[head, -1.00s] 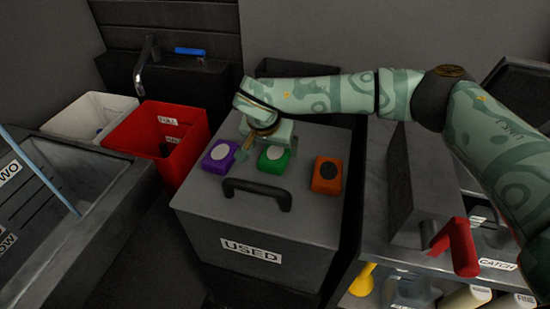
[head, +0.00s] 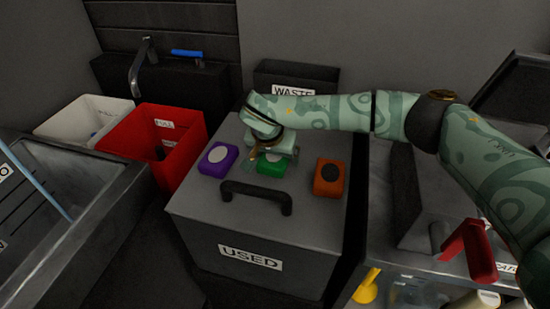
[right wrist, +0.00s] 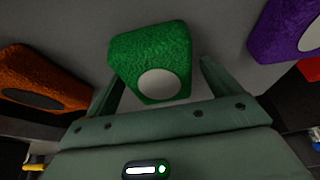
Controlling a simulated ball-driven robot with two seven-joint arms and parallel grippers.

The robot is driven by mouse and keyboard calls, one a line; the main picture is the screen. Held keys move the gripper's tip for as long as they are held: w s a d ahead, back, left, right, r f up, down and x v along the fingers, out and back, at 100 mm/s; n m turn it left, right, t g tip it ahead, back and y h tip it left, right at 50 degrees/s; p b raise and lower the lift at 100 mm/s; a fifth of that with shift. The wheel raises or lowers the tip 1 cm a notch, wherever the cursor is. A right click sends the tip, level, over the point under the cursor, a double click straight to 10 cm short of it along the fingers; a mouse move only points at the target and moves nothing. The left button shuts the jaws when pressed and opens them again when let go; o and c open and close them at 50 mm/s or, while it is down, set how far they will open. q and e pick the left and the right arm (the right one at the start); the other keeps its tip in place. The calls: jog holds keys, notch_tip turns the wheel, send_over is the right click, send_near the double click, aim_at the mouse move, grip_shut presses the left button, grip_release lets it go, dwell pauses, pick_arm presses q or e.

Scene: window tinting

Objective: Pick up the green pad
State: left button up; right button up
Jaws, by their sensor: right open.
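The green pad (head: 272,166) with a pale round spot lies on the grey lid of the USED bin (head: 200,206), between the purple pad and the orange pad. My right gripper (head: 264,166) is over it and hides part of it in the head view. In the right wrist view the green pad (right wrist: 152,62) lies ahead of and between the two spread fingers of my right gripper (right wrist: 158,78). The fingers are open, with a gap on each side of the pad. My left gripper is not in view.
The purple pad (head: 218,158) lies left of the green one and the orange pad (head: 329,178) right of it. A black handle (head: 256,194) rises from the lid in front. A red bin (head: 184,165) stands left; a WASTE box (head: 320,78) stands behind.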

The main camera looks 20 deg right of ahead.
jog(key=c, duration=1.1)
